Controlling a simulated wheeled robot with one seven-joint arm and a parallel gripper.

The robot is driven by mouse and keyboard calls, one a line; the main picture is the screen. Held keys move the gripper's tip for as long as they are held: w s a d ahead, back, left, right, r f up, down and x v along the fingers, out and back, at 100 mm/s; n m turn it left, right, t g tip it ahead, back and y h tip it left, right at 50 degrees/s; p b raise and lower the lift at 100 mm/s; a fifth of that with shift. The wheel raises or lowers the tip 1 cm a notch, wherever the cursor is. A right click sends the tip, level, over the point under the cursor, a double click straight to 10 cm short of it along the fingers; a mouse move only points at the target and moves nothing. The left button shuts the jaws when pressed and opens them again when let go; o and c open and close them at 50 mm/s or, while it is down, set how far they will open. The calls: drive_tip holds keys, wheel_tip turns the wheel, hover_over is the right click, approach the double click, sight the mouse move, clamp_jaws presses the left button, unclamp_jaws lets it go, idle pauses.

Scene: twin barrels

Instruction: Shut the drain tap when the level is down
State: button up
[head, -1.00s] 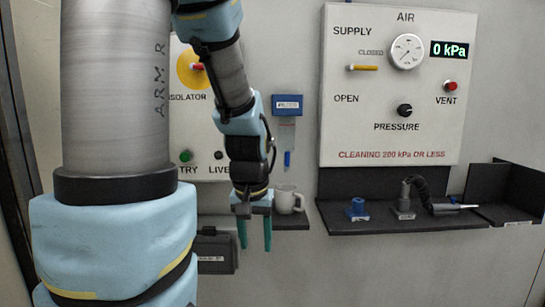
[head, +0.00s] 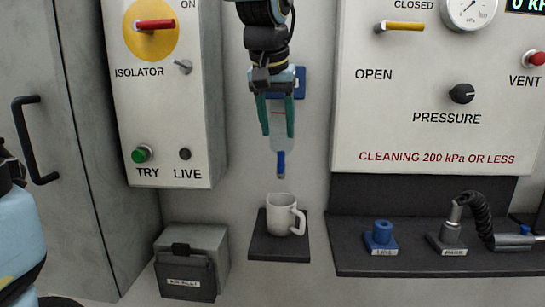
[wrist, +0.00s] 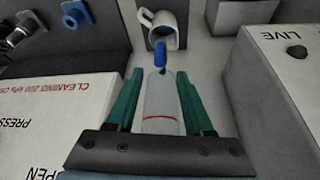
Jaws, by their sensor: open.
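A clear container (head: 281,142) with a red line hangs on the wall below a blue plate (head: 300,85). Its blue drain tap (head: 281,163) is at the bottom end, above a white mug (head: 279,214). My gripper (head: 278,135) is open, fingers pointing down, in front of the container and above the tap. In the wrist view the container (wrist: 162,98) shows between my teal fingers (wrist: 160,73), with the tap (wrist: 160,54) beyond the fingertips and the mug (wrist: 160,30) past it. I cannot tell the liquid level or whether my fingers touch anything.
The mug stands on a small dark shelf (head: 267,250). The isolator panel (head: 170,105) is at left, with a grey box (head: 192,262) below. The air panel (head: 435,110) is at right, above a dark shelf (head: 400,262) holding a blue fitting (head: 381,236) and a hose (head: 477,210).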

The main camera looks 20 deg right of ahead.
sight(280, 151)
drive_tip(key=p+x, duration=0.1)
drive_tip(key=x, duration=0.8)
drive_tip(key=shift+s+f, duration=0.1)
drive_tip(key=shift+f, duration=0.15)
clamp_jaws()
